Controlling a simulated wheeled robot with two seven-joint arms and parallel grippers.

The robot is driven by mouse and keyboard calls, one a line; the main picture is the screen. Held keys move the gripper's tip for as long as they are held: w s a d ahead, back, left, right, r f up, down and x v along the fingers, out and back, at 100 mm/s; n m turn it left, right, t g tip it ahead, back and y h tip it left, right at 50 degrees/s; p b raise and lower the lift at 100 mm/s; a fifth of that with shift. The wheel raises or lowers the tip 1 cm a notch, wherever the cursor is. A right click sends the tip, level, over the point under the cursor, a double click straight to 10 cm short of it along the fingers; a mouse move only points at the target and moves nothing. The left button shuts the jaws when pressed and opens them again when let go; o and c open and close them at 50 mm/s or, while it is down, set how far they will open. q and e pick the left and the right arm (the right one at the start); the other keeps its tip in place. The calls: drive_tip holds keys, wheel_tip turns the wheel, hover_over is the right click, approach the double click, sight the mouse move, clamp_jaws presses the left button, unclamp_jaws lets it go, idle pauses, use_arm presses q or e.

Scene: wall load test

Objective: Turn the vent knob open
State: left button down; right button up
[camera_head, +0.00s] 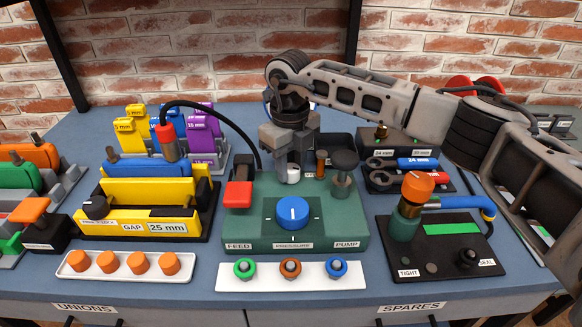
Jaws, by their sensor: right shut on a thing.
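My right gripper (294,163) reaches down from behind onto the green pump unit (255,244). Its jaws are shut on a small pale knob (292,177), which I take for the vent knob; no vent label shows. The jaws hide its upper part, and its turn angle cannot be told. In front of it sits the large blue pressure dial (293,212), its white mark pointing away from me. My left gripper is out of view.
A yellow gap fixture (135,191) stands left, a black seal-test plate (440,252) right. A white tray (230,283) lies in front.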

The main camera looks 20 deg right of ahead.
sight(291, 169)
drive_tip(key=shift+w+n, duration=0.1)
drive_tip(key=shift+n, duration=0.8)
drive_tip(key=shift+r+n+b, duration=0.1)
drive_tip(key=shift+n+b, duration=0.35)
drive_tip(key=shift+n, duration=0.75)
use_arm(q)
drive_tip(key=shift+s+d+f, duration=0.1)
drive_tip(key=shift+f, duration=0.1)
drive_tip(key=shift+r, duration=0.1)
use_arm(e)
drive_tip(key=o, duration=0.9)
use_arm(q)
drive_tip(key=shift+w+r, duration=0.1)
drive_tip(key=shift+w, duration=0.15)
use_arm(e)
drive_tip(key=shift+o, duration=0.4)
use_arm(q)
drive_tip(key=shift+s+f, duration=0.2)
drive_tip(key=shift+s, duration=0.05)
use_arm(e)
wheel_tip(291, 169, up, 16)
drive_tip(key=shift+s, duration=0.2)
